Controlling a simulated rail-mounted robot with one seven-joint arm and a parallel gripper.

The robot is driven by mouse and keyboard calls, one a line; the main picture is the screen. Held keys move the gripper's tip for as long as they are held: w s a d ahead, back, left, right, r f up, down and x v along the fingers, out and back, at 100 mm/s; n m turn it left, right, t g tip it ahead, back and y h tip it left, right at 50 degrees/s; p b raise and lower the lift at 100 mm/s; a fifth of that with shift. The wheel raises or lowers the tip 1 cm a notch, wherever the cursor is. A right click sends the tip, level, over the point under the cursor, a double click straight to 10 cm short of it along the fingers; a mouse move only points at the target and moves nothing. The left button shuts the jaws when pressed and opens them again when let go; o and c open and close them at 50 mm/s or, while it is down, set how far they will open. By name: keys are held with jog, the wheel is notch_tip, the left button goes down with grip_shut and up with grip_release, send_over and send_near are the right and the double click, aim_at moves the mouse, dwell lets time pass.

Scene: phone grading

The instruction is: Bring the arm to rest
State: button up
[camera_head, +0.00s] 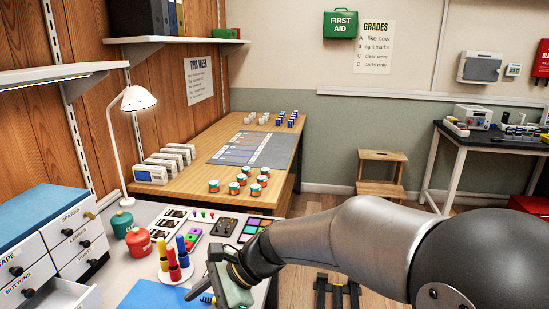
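My arm (355,245) reaches in from the lower right and stretches left across the picture. Its end, my gripper (215,284), hangs over the near edge of the grey bench (130,292), close to the screwdriver stand. The fingers are seen from the side and partly cut off by the bottom edge. I cannot tell whether they are open or hold anything. A grey-green surface shows beside them, and I cannot tell what it belongs to.
A stand of coloured screwdrivers (173,263) is just left of my gripper. A blue mat (160,296), drawers (75,240) and lamp (137,99) are left. Several jars (241,179) stand on the wooden table (190,182).

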jog(key=s+d+r+n+t+h+p, duration=0.1)
jog(key=s+d+r+n+h+p, duration=0.1)
jog(key=d, duration=0.8)
jog(key=s+d+r+n+t+h+p, duration=0.1)
jog(key=s+d+n+h+p, duration=0.3)
jog(key=d, duration=0.6)
jog(key=s+d+r+n+h+p, duration=0.3)
jog(key=s+d+n+p, duration=0.1)
jog(key=d, duration=0.6)
jog(key=shift+s+d+r+n+t+h, duration=0.15)
jog(key=shift+s+r+n+t+h, duration=0.2)
jog(key=shift+s+n, duration=0.35)
